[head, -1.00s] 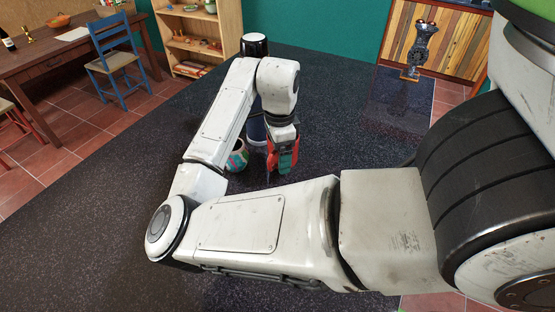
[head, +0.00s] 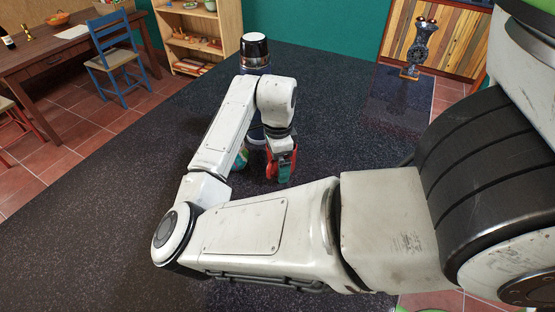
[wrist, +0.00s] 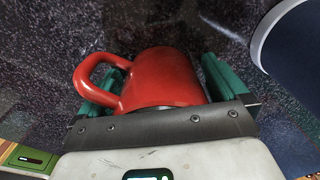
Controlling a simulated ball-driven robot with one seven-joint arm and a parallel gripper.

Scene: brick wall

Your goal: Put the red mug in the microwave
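The red mug (wrist: 165,78) lies between the two green fingers of my gripper (wrist: 160,82) in the wrist view, its handle at the left, overlapping the left finger. The fingers are wide apart, one on each side; a narrow gap seems to show at the right finger. In the head view the mug (head: 270,168) is mostly hidden behind my gripper (head: 284,165), low over the dark counter. I cannot make out a microwave for certain; a green thing with a small dark display (wrist: 28,158) shows at the wrist view's lower left corner.
A dark blue cylinder (wrist: 298,50) stands close to the right of my gripper in the wrist view. A colourful round pot (head: 241,160) is left of my gripper, partly behind my arm.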

